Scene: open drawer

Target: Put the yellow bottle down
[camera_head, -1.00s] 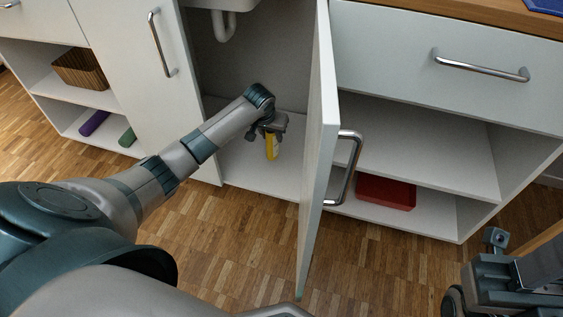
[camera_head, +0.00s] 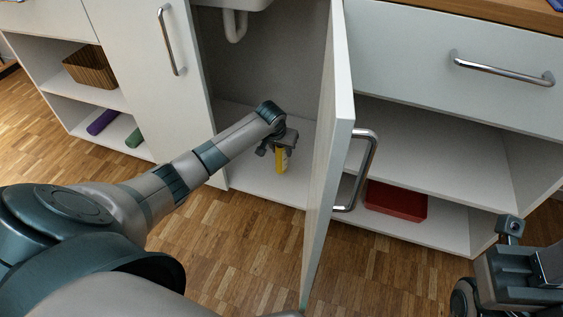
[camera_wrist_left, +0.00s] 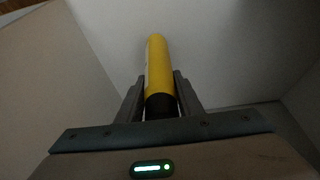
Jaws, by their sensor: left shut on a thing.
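The yellow bottle (camera_head: 281,161) is inside the open cabinet under the sink, close to the cabinet floor (camera_head: 246,181). It looks about upright; whether its base touches the floor I cannot tell. My left gripper (camera_head: 281,147) reaches in from the left and is shut on the bottle's upper part. In the left wrist view the bottle (camera_wrist_left: 159,70) stands out between the two fingers (camera_wrist_left: 160,100), with its dark end nearest the wrist. My right gripper (camera_head: 545,270) shows in part at the lower right edge, and its fingertips are hard to make out.
The open cabinet door (camera_head: 330,150) stands just right of my left arm. A drain pipe (camera_head: 235,27) hangs above. A red tray (camera_head: 396,201) lies on the lower shelf to the right. A basket (camera_head: 92,67) and purple and green items are on the left shelves.

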